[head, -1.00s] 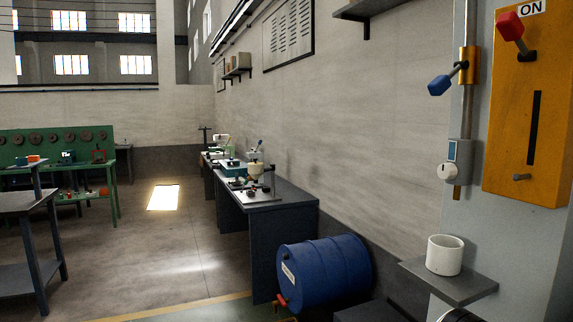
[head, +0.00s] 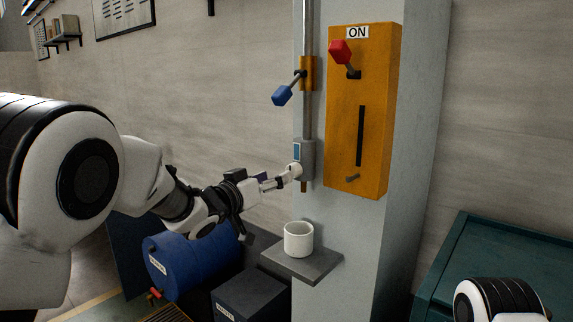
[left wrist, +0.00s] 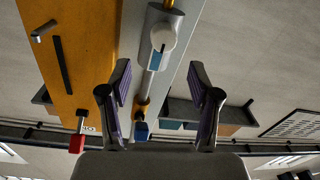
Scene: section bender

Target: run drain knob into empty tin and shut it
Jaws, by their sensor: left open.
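The drain knob (head: 296,170) is a white round knob on a small grey box on the pipe; in the left wrist view the knob (left wrist: 162,38) shows ahead, between and beyond the fingertips. The white tin (head: 298,240) stands upright and open-topped on a small grey shelf below; little of its inside shows. My left gripper (head: 283,181) is close to the knob in the head view, hiding part of it. In the left wrist view its fingers (left wrist: 158,68) are spread with nothing between them. My right gripper is out of view.
An orange panel (head: 375,110) with a red lever (head: 341,52) is right of the pipe. A blue lever (head: 283,95) is above the knob. The grey shelf (head: 318,266) juts out below.

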